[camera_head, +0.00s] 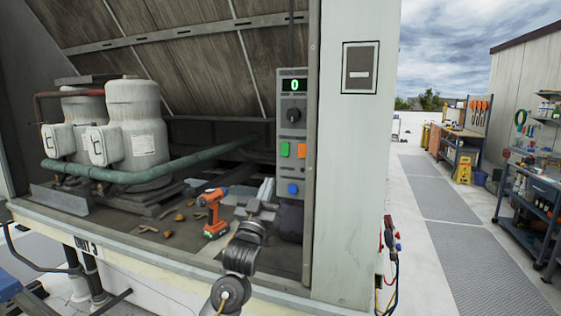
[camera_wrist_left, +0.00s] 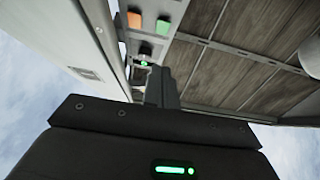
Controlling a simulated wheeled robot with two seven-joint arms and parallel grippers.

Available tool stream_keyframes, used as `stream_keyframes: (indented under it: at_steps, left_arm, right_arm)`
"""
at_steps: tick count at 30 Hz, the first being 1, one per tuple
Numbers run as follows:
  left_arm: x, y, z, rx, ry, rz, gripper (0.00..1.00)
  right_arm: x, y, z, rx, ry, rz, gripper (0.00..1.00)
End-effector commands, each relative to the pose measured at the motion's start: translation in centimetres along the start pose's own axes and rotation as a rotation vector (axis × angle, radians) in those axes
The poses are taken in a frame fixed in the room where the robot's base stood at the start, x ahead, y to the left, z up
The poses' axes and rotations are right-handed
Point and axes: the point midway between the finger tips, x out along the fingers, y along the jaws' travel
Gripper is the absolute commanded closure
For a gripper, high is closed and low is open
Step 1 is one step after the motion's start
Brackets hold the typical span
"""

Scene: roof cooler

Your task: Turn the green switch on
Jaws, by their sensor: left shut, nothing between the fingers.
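In the left wrist view the panel appears upside down, with the green switch (camera_wrist_left: 162,25) right of the orange one (camera_wrist_left: 135,20) near the top edge. The shut fingers (camera_wrist_left: 162,88) point up towards the panel there. My right gripper is not in view.
The panel also has a display (camera_head: 294,85) reading 0, a black knob (camera_head: 294,115) and a blue button (camera_head: 292,188). An orange drill (camera_head: 213,212) stands on the cooler floor left of my gripper. A green pipe (camera_head: 190,165) runs behind it. A white post (camera_head: 350,200) borders the panel's right.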

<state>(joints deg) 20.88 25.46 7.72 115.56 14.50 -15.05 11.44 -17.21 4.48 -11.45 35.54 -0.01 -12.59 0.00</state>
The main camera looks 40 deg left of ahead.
Motion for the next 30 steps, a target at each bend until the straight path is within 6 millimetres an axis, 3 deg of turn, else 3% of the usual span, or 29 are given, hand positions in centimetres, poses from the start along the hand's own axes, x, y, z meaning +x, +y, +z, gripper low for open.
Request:
stream_keyframes:
  at_steps: [12,21,30]
  left_arm:
    - [8.8,0.0,-0.4,0.001,-0.001,-0.001,1.00]
    - [10.9,0.0,2.4,0.000,-0.002,-0.001,1.00]
    - [11.1,0.0,2.9,0.000,-0.001,0.000,1.00]
  right_arm:
    - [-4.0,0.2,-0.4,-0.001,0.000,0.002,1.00]
    - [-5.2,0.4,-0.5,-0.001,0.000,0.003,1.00]
    - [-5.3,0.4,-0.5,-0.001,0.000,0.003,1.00]
